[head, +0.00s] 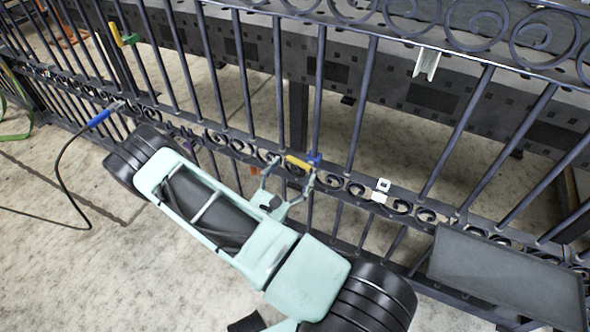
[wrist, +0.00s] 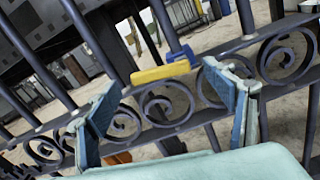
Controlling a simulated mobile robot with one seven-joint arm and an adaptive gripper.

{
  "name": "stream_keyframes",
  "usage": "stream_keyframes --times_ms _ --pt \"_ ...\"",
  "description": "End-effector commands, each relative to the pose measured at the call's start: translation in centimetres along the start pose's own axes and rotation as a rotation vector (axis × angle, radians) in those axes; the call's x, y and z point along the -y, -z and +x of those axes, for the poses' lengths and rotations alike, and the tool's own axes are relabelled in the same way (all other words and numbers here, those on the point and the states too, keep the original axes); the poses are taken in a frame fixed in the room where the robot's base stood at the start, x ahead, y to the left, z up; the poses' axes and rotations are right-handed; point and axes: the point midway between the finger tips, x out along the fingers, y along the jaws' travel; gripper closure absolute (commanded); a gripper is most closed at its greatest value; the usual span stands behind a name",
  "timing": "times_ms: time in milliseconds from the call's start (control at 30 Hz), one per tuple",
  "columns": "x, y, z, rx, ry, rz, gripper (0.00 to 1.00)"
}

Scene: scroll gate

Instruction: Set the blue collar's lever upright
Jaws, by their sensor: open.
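The blue collar (head: 314,159) sits on an upright bar of the dark gate, just above the scroll band. Its yellow lever (head: 298,163) sticks out to the left, lying nearly level rather than upright. In the wrist view the blue collar (wrist: 181,53) and yellow lever (wrist: 160,73) show just beyond my fingertips, the lever slightly tilted. My gripper (head: 287,178) is open and empty in front of the scrolls. Its fingers (wrist: 170,98) stand to either side of the lever in the wrist view, with no contact visible. The lever is not hidden.
The scroll gate (head: 369,100) spans the view. Another collar with a yellow and green part (head: 124,37) is on a bar at upper left. White brackets (head: 426,63) and (head: 381,190) are on the gate. A blue-handled item (head: 99,118) trails a black cable. A grey panel (head: 505,277) is at lower right.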

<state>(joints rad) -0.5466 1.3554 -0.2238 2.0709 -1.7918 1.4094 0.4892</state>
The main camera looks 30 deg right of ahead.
Motion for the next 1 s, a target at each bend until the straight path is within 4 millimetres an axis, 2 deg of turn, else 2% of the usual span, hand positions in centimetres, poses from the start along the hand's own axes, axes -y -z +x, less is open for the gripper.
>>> stream_keyframes --times_ms 167,467,1000 --pt "0.0 0.0 1.4 0.001 0.000 0.000 0.24" --pt "0.0 -0.1 1.6 0.000 0.000 0.001 0.24" --pt "0.0 0.0 1.6 0.000 0.000 0.001 0.83"
